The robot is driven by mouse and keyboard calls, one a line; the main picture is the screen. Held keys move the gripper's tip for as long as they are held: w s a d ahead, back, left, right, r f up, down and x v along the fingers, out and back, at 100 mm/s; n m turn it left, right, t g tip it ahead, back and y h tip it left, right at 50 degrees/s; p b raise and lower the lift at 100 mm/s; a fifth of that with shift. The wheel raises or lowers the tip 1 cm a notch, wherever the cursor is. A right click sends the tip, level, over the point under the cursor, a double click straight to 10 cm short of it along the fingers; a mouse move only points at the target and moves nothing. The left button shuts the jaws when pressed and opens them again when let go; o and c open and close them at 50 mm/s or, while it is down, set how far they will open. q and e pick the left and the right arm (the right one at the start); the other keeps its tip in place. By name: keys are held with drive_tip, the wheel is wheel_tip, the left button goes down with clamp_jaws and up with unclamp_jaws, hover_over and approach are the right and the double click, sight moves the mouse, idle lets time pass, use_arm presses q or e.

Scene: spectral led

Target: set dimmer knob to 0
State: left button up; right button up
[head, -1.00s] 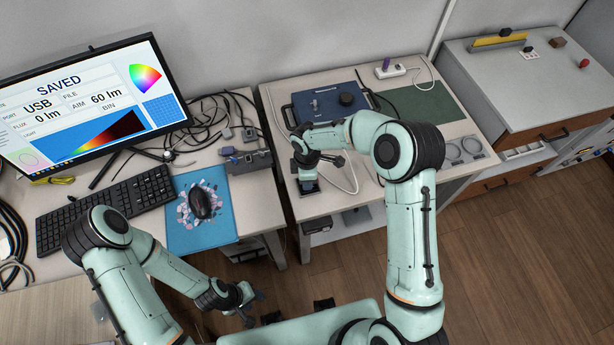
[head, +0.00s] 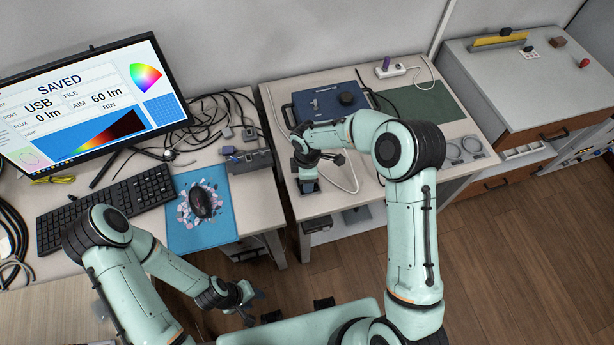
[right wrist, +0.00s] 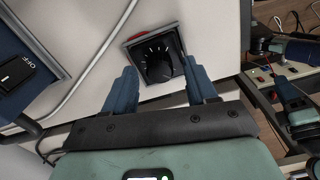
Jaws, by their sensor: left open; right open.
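The dimmer knob (right wrist: 157,64) is a black round knob with white dial ticks on a small grey-framed box (right wrist: 136,44). A red part shows at the box's upper edge. My right gripper (right wrist: 160,66) is open, with one blue finger on each side of the knob; I cannot tell whether they touch it. In the head view the right gripper (head: 307,172) is over the front left of the middle table and largely hides the dimmer. My left gripper (head: 254,301) is open and empty, low in front of the desk.
A blue instrument box (head: 325,102) stands behind the right gripper; its switch marked OFF (right wrist: 18,72) shows in the wrist view. A white cable (head: 350,174) runs beside the dimmer. The monitor (head: 85,105) reads 0 lm and AIM 60 lm.

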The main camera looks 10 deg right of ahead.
wheel_tip(320, 180, up, 13)
drive_tip(key=shift+r+p, duration=0.2)
drive_tip(key=shift+p, duration=0.15)
idle(0.7)
